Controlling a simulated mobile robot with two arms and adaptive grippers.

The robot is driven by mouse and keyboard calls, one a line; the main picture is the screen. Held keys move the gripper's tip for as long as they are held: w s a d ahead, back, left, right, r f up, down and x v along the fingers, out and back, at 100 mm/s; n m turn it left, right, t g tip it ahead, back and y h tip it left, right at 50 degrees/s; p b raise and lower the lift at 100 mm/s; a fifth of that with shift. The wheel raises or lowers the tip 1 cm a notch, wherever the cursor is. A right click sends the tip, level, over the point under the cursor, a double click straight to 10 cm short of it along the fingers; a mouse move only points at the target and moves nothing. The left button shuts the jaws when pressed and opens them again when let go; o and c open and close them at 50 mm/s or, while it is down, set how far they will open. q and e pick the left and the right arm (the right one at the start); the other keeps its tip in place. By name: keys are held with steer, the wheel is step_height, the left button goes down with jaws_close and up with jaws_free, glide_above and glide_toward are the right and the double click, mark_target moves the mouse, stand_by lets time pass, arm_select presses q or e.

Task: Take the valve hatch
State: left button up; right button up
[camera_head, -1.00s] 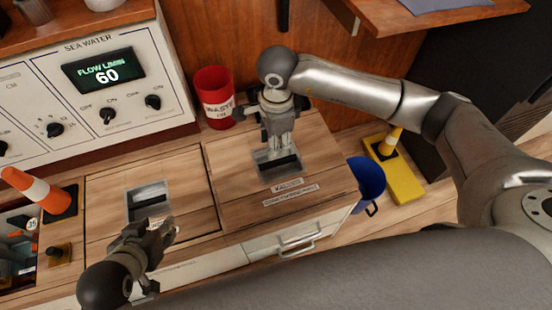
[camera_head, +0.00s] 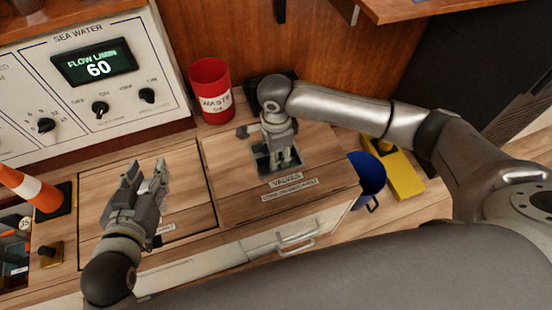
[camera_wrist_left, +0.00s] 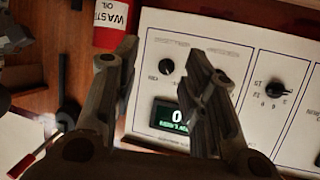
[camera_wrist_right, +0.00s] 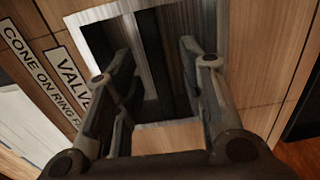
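The valve hatch (camera_head: 232,188) is a wooden lid labelled "VALVES" with a square metal recess near its middle. It also shows in the right wrist view (camera_wrist_right: 255,90), with a dark bar (camera_wrist_right: 150,50) crossing the recess. My right gripper (camera_head: 277,163) points down into the recess. In the right wrist view its fingers (camera_wrist_right: 155,68) are apart, on either side of the bar; contact is not clear. My left gripper (camera_head: 146,172) is open and empty above the neighbouring hatch (camera_head: 190,210), fingers pointing up toward the panel. In the left wrist view its fingers (camera_wrist_left: 165,60) are spread.
A red waste bin (camera_head: 212,92) stands behind the hatch. The sea water panel (camera_head: 130,70) is at the back left. An orange cone (camera_head: 30,188) stands at the left. A blue bucket (camera_head: 368,178) and a yellow block (camera_head: 403,175) are right of the cabinet.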

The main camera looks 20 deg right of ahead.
steer(key=shift+f, duration=0.9)
arm_select(q)
steer(key=shift+w+d+r+t, duration=0.15)
steer(key=shift+w+r+t, duration=0.15)
steer(key=shift+r, duration=0.25)
steer(key=shift+w+d+r+t, duration=0.1)
steer(key=shift+w+r+t, duration=0.15)
steer(key=shift+r, duration=0.25)
arm_select(e)
steer(key=shift+c, duration=0.3)
jaws_close()
steer(key=shift+w+r, duration=0.1)
